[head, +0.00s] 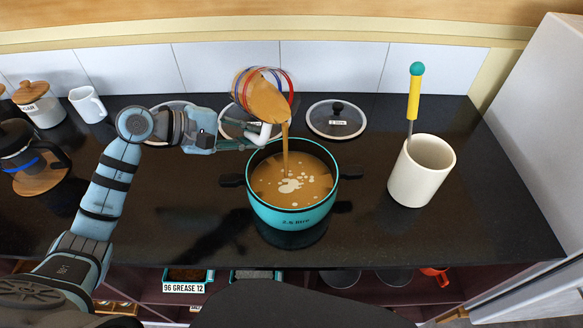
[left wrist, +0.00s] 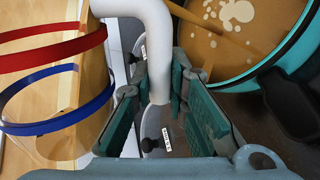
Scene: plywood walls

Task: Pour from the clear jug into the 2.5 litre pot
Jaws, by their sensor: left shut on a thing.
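The clear jug (head: 264,98), with red and blue bands, is tilted above the back of the turquoise pot. My left gripper (head: 245,142) is shut on the jug's white handle; the handle also shows between the fingers in the left wrist view (left wrist: 158,70). A brown stream (head: 286,145) runs from the jug down into the 2.5 litre pot (head: 285,216). Brown liquid with pale foam patches fills much of the pot. In the left wrist view the jug (left wrist: 60,110) is at the left and the pot's rim (left wrist: 285,50) at the right. My right gripper is out of view.
A pot lid (head: 325,120) lies behind the pot. A cream crock (head: 420,172) with a yellow-handled tool (head: 414,95) stands at right. A dark press pot (head: 30,150), a white mug (head: 87,105) and a wooden-lidded jar (head: 38,108) stand at left. The front right counter is clear.

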